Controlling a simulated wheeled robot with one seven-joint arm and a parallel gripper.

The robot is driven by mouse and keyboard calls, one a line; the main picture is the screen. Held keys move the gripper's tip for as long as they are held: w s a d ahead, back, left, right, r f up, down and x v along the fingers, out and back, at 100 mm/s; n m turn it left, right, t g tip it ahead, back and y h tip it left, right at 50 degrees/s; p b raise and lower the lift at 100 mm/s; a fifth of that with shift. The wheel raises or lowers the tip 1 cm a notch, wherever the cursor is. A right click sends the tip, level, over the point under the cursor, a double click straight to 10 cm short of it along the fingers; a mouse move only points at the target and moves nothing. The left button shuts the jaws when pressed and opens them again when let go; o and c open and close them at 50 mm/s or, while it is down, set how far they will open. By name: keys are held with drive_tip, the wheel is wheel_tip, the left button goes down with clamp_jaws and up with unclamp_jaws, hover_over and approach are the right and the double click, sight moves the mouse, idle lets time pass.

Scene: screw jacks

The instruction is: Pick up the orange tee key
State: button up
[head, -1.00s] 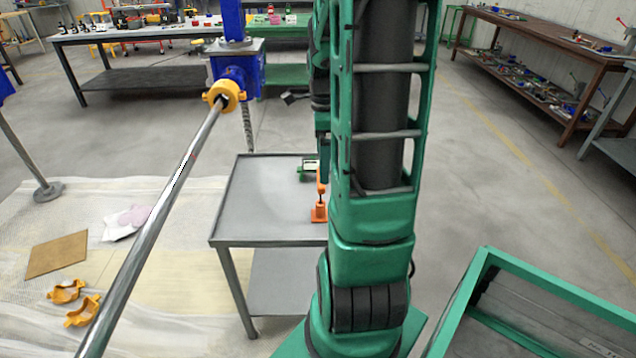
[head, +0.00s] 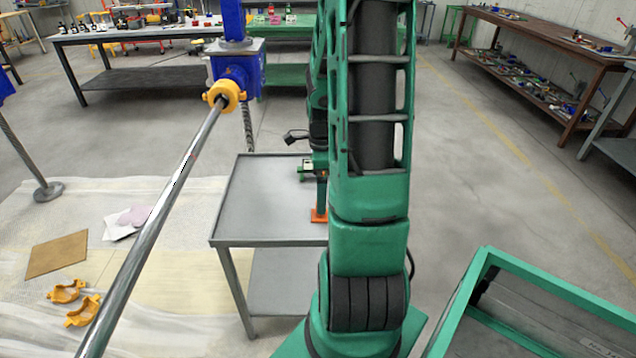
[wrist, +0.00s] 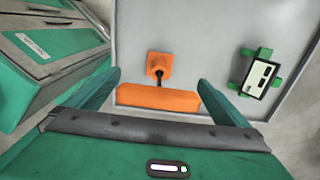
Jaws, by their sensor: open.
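The orange tee key (wrist: 158,98) stands on the grey metal table, its crossbar toward my gripper in the wrist view and its dark shaft running to an orange square base. In the head view only its orange base (head: 318,215) shows clearly; my arm and gripper hide the rest. My gripper (wrist: 160,92) is open, with one green finger on each side of the crossbar. The crossbar lies between the fingers, with a gap at both ends. Whether the fingers are level with it in height is hard to tell.
A green device with a display (wrist: 259,78) lies on the table (head: 262,205), right of the key in the wrist view. A green-framed bin (head: 478,275) stands at the front right. A long steel bar (head: 160,215) on a blue jack crosses the left side.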

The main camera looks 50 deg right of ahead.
drive_tip(key=shift+c, duration=0.3)
drive_tip(key=c, duration=1.5)
wheel_tip(320, 180, up, 10)
drive_tip(key=shift+c, duration=0.3)
